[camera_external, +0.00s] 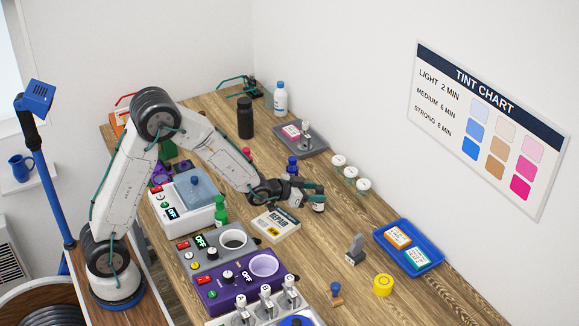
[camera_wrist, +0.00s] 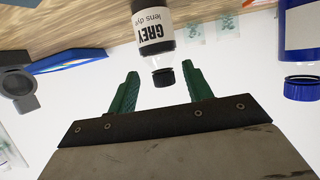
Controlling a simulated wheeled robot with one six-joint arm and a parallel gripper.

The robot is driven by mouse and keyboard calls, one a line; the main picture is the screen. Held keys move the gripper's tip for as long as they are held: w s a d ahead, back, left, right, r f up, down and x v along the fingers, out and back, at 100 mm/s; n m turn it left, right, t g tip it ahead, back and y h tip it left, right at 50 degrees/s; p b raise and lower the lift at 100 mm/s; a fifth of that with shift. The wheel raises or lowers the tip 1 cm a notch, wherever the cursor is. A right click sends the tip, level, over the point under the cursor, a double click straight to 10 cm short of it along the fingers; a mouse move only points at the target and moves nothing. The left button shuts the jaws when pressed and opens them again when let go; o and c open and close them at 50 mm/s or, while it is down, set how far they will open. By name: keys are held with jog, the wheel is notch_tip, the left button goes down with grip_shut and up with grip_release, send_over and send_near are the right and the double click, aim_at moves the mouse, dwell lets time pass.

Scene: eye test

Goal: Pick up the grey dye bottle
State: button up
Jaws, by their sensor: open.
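The grey dye bottle (camera_wrist: 152,32) has a black cap and a white label reading "GREY lens dye". It appears upside down in the wrist view, with its cap between the two green fingertips. In the external view the bottle (camera_external: 319,203) stands on the wooden table at the end of my gripper (camera_external: 307,188), which partly covers it. My gripper also shows in the wrist view (camera_wrist: 162,72); it is open, with clear gaps on both sides of the cap. I cannot tell whether the fingers reach around the bottle in depth.
A blue bottle (camera_external: 292,166) stands close behind my gripper and shows in the wrist view (camera_wrist: 300,32). The repair box (camera_external: 275,224) lies nearby. White-lidded jars (camera_external: 350,172) stand toward the wall. A blue tray (camera_external: 408,245) and a grey stamp-like object (camera_external: 355,249) are to the right.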

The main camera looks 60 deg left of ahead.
jog(key=x, duration=0.4)
jog(key=shift+w+a, duration=0.15)
jog(key=shift+w, duration=0.15)
jog(key=shift+c, duration=0.3)
grip_shut()
jog(key=shift+r, duration=0.1)
